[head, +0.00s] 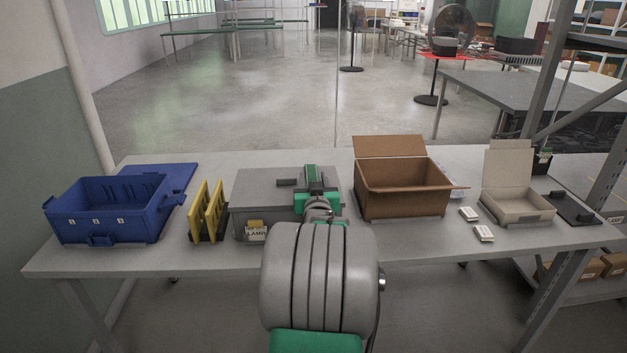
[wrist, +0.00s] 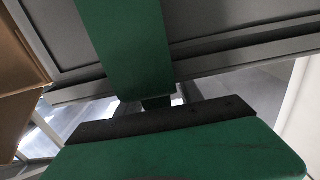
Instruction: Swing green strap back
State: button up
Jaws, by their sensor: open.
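A grey case (head: 262,188) labelled LAMP stands on the table, left of the middle. The green strap (head: 310,171) lies over its lid on the right side. My gripper (head: 317,190) is at the case's right part, just in front of the visible piece of strap; it is open. My arm hides the case's front right corner and any lower strap. In the wrist view the strap (wrist: 125,40) runs down across the grey lid (wrist: 225,30) to its edge. A green, dark-edged part fills the bottom of that view. I cannot tell whether the jaws touch the strap.
Left are yellow panels (head: 205,210) in a dark rack and a blue bin (head: 100,225). Right are an open cardboard box (head: 395,200), small white packs (head: 484,233) and an open pale box (head: 520,208). The table's front strip (head: 180,260) is clear.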

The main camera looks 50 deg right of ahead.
jog(key=shift+c, duration=0.5)
grip_shut()
dwell(0.9)
